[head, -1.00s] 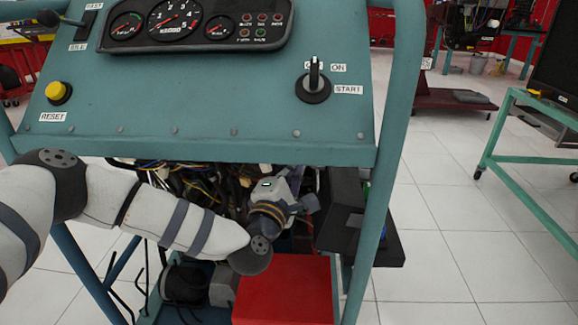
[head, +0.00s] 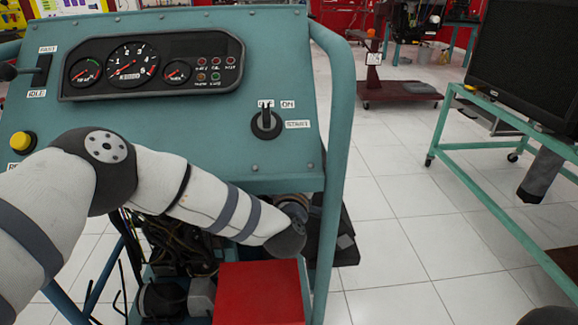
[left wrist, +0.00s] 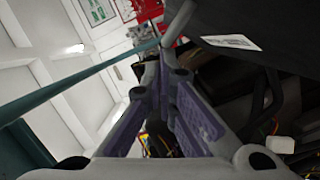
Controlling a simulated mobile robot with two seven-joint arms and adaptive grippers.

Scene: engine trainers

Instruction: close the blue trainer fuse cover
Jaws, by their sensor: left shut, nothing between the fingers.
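The blue trainer (head: 190,150) fills the left of the head view, with its sloping gauge panel on top. A black box-like part (head: 346,246) shows low at its right side, beyond the frame post. It looks like the fuse box or its cover; most of it is hidden, so I cannot tell the cover's angle. My left arm crosses in front of the trainer, and its gripper is hidden behind the forearm and post there. In the left wrist view my left gripper (left wrist: 160,65) is shut and empty, beside a large black surface with a white label (left wrist: 231,42).
A red box (head: 258,293) sits low in the trainer's frame, near dark wiring (head: 165,250). The blue frame post (head: 335,140) stands close to my left wrist. A green table (head: 485,170) with a black monitor (head: 525,60) stands to the right. Floor between is clear.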

